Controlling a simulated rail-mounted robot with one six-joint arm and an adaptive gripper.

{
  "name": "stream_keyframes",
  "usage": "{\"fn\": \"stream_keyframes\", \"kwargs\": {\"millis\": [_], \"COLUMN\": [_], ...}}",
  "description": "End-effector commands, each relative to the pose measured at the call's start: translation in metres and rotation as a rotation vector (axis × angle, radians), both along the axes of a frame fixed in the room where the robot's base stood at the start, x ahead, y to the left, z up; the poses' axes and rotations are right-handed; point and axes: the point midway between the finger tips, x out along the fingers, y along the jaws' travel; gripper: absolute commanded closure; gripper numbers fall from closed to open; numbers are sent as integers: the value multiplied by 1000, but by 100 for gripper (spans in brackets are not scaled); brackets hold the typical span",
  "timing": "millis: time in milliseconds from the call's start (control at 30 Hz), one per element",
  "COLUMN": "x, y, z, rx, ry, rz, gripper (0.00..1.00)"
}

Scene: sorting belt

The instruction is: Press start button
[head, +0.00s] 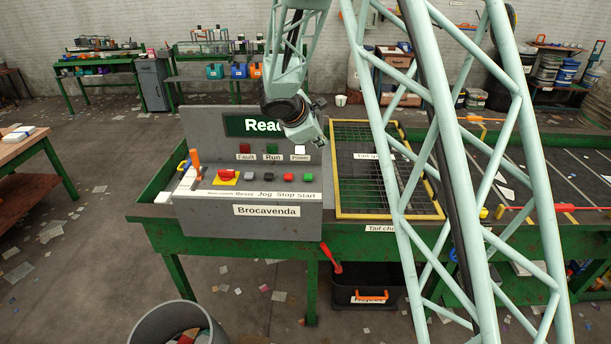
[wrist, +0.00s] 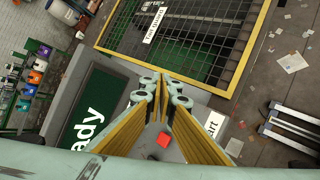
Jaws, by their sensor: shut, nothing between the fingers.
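The start button (head: 309,178) is a small green button at the right end of the button row on the grey control panel (head: 325,165), above the printed word Start. The red stop button (head: 288,178) is just left of it. My gripper (head: 318,140) is shut and empty, above the right end of the panel and apart from the buttons. In the wrist view my gripper (wrist: 161,86) has its yellow-sided fingers meeting at the tips. The red button (wrist: 163,139) shows between the fingers, and part of the Start label (wrist: 212,124) shows at right. The green button is hidden there.
A dark green display (head: 243,126) reading "Rea" stands behind the buttons, with Fault, Run and Power lamps below. A yellow-framed mesh guard (head: 337,190) lies right of the panel. My lattice arm covers part of the belt.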

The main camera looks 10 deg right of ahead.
Motion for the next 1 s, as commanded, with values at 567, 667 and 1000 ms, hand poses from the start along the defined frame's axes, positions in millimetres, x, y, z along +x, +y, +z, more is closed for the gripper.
{"fn": "stream_keyframes", "kwargs": {"millis": [567,667,1000], "x": [34,35,34], "y": [23,24,24], "z": [-34,-35,-36], "rx": [-56,-55,-55], "ry": [36,35,36], "rz": [116,118,117], "gripper": [100,100,100]}}
